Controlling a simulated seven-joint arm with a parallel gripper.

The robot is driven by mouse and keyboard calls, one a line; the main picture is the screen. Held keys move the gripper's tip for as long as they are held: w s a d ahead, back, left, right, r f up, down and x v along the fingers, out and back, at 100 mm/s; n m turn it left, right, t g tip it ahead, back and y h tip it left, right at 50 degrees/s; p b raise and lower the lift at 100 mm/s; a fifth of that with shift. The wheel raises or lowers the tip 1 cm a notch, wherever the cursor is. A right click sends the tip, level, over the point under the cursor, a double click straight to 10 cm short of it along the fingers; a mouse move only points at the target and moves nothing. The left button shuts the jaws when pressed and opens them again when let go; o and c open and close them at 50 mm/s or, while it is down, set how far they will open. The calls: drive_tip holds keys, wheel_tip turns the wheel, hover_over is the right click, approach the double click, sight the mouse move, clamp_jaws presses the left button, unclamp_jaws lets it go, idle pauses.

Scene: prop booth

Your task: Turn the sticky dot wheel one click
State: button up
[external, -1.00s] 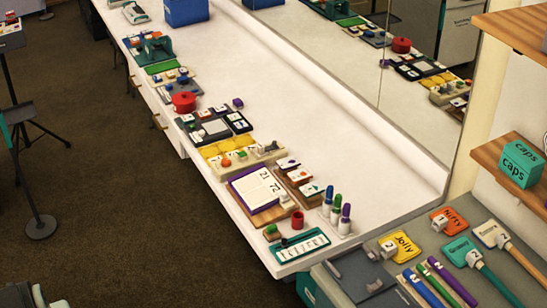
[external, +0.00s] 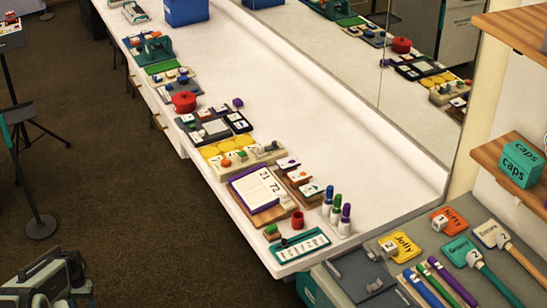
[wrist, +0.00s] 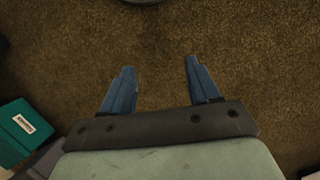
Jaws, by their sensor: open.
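My gripper (wrist: 158,62) is open and empty in the wrist view, its two blue fingers apart above brown carpet. The sticky dot wheel cannot be told for certain at this size. A red round item (external: 184,102) sits among small devices along the left edge of the white counter (external: 310,115). Part of my arm (external: 45,280) shows at the bottom left of the external view, apart from the counter. My fingers do not show in that view.
A teal box (wrist: 22,128) is left in the wrist view. The counter's middle is bare.

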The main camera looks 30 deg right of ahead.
drive_tip(key=w+d+r+m+t, duration=0.1)
drive_tip(key=w+d+r, duration=0.35)
drive_tip(key=d, duration=0.25)
drive_tip(key=w+d+r+m+t, duration=0.1)
drive_tip(key=w+d+r, duration=0.2)
drive_tip(key=w+d, duration=0.35)
wheel_tip(320, 180, up, 41)
drive_tip(key=m+h, duration=0.6)
drive_tip(key=m, duration=0.5)
hover_over(225, 160)
drive_tip(key=w+a, duration=0.4)
drive_tip(key=a, duration=0.1)
drive_tip(key=s+d+f+m, duration=0.1)
drive_tip(key=f, duration=0.3)
drive_tip(key=s+d+f+m, duration=0.1)
drive_tip(key=d+f+m, duration=0.1)
drive_tip(key=f, duration=0.2)
drive_tip(key=s+d+f+m, duration=0.1)
drive_tip(key=s+f+m, duration=0.1)
drive_tip(key=f, duration=0.3)
drive_tip(key=shift+d+g+y, duration=0.2)
drive_tip(key=shift+g+y, duration=0.1)
drive_tip(key=shift+c, duration=0.2)
